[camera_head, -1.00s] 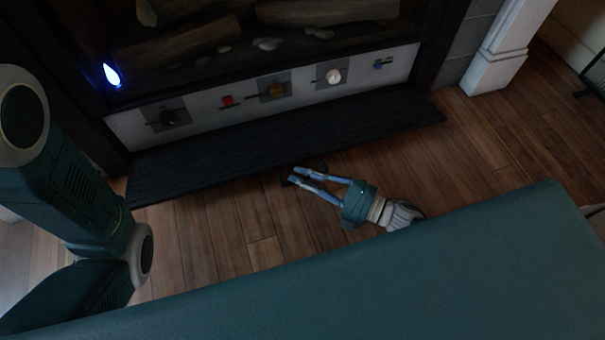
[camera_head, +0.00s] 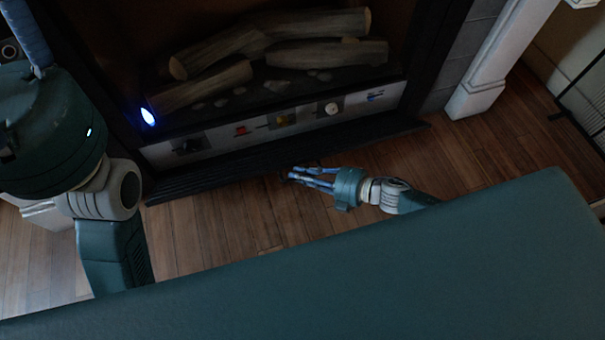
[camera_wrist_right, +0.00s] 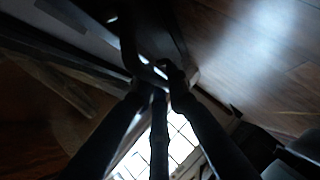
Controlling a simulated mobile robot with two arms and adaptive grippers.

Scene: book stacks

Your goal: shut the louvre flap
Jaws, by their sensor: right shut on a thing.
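The louvre flap (camera_head: 270,160) is a long black slatted panel hinged along the bottom of the fireplace, below the grey control strip (camera_head: 220,137). It is tilted partway up and stands out from the front, with the controls still visible above it. My right gripper (camera_head: 293,174) is at the flap's front edge, shut on its dark handle (camera_wrist_right: 128,45), which shows as a loop in the right wrist view. The exact grip is dark there. My left gripper (camera_head: 25,35) is partly in view at the upper left, away from the flap; its fingertips are cut off.
Logs (camera_head: 270,50) lie in the firebox above. A white column base (camera_head: 475,98) stands to the right. Wooden floor (camera_head: 230,225) lies clear before the flap.

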